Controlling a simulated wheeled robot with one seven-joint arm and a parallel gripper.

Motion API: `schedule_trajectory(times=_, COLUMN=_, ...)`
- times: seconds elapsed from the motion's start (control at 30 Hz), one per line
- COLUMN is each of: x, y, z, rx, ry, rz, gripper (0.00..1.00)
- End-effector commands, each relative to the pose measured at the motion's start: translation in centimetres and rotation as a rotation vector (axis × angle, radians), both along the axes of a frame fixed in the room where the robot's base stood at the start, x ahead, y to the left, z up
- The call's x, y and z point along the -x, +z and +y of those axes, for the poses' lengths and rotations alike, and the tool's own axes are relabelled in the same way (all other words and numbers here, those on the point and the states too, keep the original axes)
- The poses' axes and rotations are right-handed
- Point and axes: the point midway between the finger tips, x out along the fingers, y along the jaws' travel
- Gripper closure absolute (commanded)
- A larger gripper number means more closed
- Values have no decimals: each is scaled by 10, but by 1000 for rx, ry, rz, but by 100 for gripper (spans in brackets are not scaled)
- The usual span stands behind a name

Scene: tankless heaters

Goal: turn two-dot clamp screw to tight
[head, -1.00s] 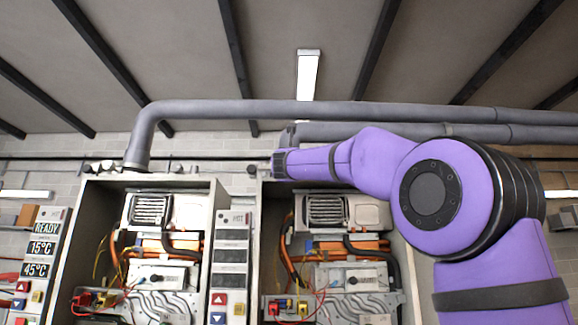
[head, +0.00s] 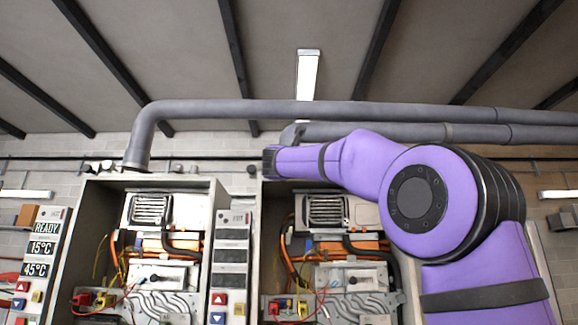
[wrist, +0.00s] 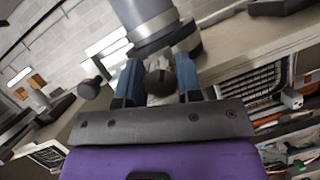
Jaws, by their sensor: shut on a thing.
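In the wrist view, my gripper (wrist: 160,72) has its two blue fingers on either side of a dark rounded clamp screw knob (wrist: 160,82) and is shut on it. The knob sits just below a grey flue pipe (wrist: 146,18) with a dark collar at its foot. I cannot make out dot marks on the knob, nor how far it is turned. In the head view, the purple arm reaches left above the right heater (head: 328,209), and the fingers and the held screw are hidden.
Another dark knob (wrist: 92,88) stands left of my fingers, apart from them. The left heater (head: 150,210) stands open with wires showing. Large grey pipes (head: 330,110) run across above both heaters. A control panel (head: 232,250) stands between the heaters.

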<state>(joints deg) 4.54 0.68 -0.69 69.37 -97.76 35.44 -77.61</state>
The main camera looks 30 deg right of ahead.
Motion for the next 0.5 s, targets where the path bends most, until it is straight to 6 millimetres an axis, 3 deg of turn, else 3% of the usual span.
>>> schedule_trajectory(times=0.03, x=0, y=-1, z=-1, rx=0, ry=-2, rz=2, gripper=60)
schedule_trajectory(times=0.1, x=0, y=-1, z=-1, rx=0, ry=-2, rz=2, gripper=44)
schedule_trajectory(times=0.13, x=0, y=-1, z=-1, rx=0, ry=-2, rz=2, gripper=43)
schedule_trajectory(times=0.5, x=4, y=-2, z=4, rx=0, ry=0, rz=1, gripper=43)
